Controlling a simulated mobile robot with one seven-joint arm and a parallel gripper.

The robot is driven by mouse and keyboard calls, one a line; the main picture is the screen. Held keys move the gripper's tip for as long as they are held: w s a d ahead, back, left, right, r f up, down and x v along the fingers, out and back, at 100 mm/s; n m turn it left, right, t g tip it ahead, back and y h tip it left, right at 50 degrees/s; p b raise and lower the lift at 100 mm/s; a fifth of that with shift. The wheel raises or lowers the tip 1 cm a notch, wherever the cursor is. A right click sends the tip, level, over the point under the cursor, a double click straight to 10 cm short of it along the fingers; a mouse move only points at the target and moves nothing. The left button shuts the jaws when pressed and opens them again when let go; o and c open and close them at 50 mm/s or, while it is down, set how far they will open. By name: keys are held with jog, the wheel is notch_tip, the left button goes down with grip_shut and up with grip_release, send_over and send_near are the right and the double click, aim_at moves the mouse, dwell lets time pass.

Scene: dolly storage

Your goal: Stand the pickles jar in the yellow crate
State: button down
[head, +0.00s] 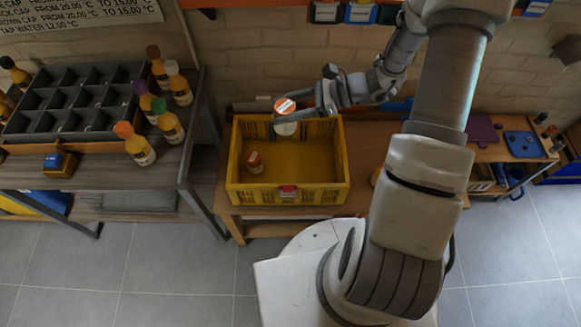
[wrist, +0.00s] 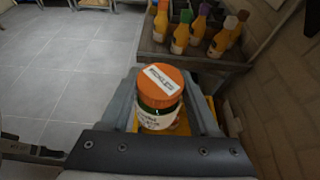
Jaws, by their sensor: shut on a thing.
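The pickles jar (wrist: 158,98) has an orange lid with a white label and a pale label on its side. My gripper (head: 305,107) is shut on it; the jar (head: 285,112) also shows in the head view. The jar is held upright or nearly so, over the back part of the yellow crate (head: 288,197). Its base looks above the crate floor, but the exact height is hard to tell. In the wrist view a bit of the yellow crate (wrist: 212,108) shows behind the fingers.
On the left table (head: 110,180) stand several bottles (head: 140,146) and a dark divided tray (head: 75,103). A brick wall rises behind.

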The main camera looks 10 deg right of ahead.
jog(key=s+a+f+n+g+b, duration=0.2)
jog(key=s+f+n+g+b, duration=0.1)
jog(key=s+f+n+g, duration=0.35)
jog(key=s+d+f+n+g+h+b, duration=0.8)
jog(key=d+f+n+g+h, duration=0.15)
jog(key=f+n+h, duration=0.35)
jog(key=n+t+h+b, duration=1.4)
jog(key=n+t+b, duration=0.2)
jog(key=n+b, duration=0.45)
send_over(320, 168)
notch_tip(320, 168, down, 17)
jog(key=shift+d+p, duration=0.1)
jog(key=shift+p, duration=0.35)
jog(key=shift+f, duration=0.1)
